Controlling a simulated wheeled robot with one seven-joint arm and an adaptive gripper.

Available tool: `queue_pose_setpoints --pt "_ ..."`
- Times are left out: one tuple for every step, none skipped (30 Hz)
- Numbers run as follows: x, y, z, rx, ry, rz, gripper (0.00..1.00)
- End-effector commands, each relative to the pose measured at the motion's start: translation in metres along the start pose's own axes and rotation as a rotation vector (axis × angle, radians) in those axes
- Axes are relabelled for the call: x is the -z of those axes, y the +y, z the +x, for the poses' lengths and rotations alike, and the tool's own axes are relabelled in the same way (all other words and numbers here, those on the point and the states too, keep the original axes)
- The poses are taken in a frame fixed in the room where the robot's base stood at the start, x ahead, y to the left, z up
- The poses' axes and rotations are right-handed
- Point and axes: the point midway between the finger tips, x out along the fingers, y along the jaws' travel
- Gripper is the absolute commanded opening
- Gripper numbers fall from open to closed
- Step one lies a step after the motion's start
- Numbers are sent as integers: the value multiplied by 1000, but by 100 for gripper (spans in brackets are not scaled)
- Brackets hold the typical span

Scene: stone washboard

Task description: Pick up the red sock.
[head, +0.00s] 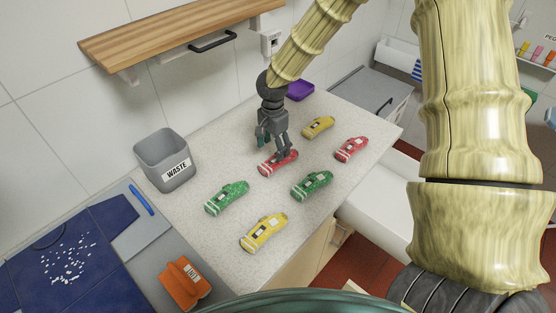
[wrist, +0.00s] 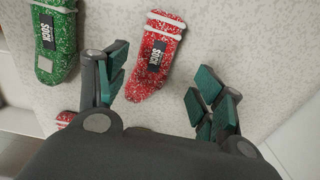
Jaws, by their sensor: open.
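Two red socks with white stripes and a dark label lie on the speckled counter. One red sock (head: 278,164) is just below my gripper (head: 273,148) in the head view. In the wrist view, this red sock (wrist: 155,60) lies between and ahead of the open fingers of my gripper (wrist: 162,78), with its label reading SOCK. The fingers are apart and hold nothing; I cannot tell their exact height above the sock. The other red sock (head: 351,149) lies farther right. A bit of red sock (wrist: 65,118) shows at the left in the wrist view, mostly hidden.
Green socks (head: 227,197) (head: 312,184) and yellow socks (head: 264,232) (head: 318,126) lie around on the counter (head: 215,157). A grey waste bin (head: 166,160) stands left, a purple container (head: 300,90) behind. A wooden shelf (head: 170,35) hangs on the wall.

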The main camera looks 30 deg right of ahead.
Motion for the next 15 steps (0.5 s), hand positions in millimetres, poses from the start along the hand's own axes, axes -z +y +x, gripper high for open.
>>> queue_pose_setpoints --pt "0 0 2 0 0 0 68" --pt "0 0 2 0 0 0 68" --pt "0 0 3 0 0 0 68" --pt "0 0 4 0 0 0 68" --pt "0 1 4 0 0 1 68" --pt "0 1 6 -1 -1 1 68" --pt "0 2 7 -1 -1 1 68" --pt "0 2 9 -2 -1 1 68" --pt "0 3 12 -3 -1 1 68" --pt "0 4 14 -3 -2 2 68" --pt "0 4 16 -3 -1 1 68" --pt "0 5 20 -3 -1 1 68" --pt "-1 5 22 -3 -1 1 68" --pt "-1 5 24 -2 -1 0 68" --pt "-1 6 28 -1 -1 0 68"
